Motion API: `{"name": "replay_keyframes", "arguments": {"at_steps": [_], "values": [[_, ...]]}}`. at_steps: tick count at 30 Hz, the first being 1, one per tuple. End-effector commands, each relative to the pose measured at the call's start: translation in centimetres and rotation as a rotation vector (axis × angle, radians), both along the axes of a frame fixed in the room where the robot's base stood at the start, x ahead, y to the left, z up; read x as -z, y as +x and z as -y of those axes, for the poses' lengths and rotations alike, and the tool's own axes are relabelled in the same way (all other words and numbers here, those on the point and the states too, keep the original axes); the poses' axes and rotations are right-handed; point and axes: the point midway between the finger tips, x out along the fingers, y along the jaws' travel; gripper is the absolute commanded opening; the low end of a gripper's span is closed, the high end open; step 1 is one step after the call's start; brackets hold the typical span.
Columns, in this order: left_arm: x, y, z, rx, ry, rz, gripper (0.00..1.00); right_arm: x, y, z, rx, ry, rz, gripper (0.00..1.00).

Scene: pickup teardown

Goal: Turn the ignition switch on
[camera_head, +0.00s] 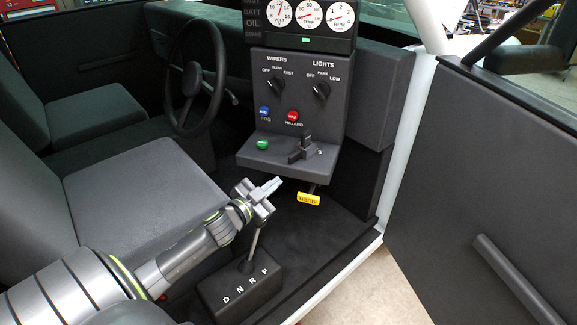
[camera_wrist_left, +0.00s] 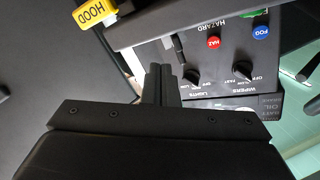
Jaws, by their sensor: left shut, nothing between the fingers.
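A dark, angular switch (camera_head: 302,149) stands on the ledge at the bottom of the dash panel (camera_head: 330,115), right of a green button (camera_head: 262,144). It looks like the ignition switch, but I can read no label on it, and its on or off position is unclear. My left gripper (camera_head: 271,186) is shut and empty, below and left of this switch, apart from it and above the gear lever. In the left wrist view, my shut fingers (camera_wrist_left: 159,84) point toward the panel, which appears upside down. My right gripper is not in view.
A yellow HOOD pull (camera_head: 308,199) hangs under the ledge, close to my left gripper. The gear lever (camera_head: 255,240) rises from its D N R P box. The wiper knob (camera_head: 275,85), light knob (camera_head: 321,88), blue fog button (camera_head: 264,112) and red hazard button (camera_head: 292,116) sit above.

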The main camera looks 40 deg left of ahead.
Motion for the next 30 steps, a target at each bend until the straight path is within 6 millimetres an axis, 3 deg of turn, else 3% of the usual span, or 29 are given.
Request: {"name": "replay_keyframes", "arguments": {"at_steps": [9,15,23,30], "values": [[-0.4,-0.5,4.1,-0.099,0.669,-0.018,0.00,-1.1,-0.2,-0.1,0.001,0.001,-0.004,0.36],[-0.9,-0.8,5.5,-0.148,0.970,-0.054,0.00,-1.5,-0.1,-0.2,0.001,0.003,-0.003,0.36],[-1.1,-0.3,5.7,-0.165,1.083,-0.072,0.00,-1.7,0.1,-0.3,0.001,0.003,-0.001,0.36],[-1.2,3.1,5.2,-0.165,1.081,-0.069,0.00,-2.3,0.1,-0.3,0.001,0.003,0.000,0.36]]}}
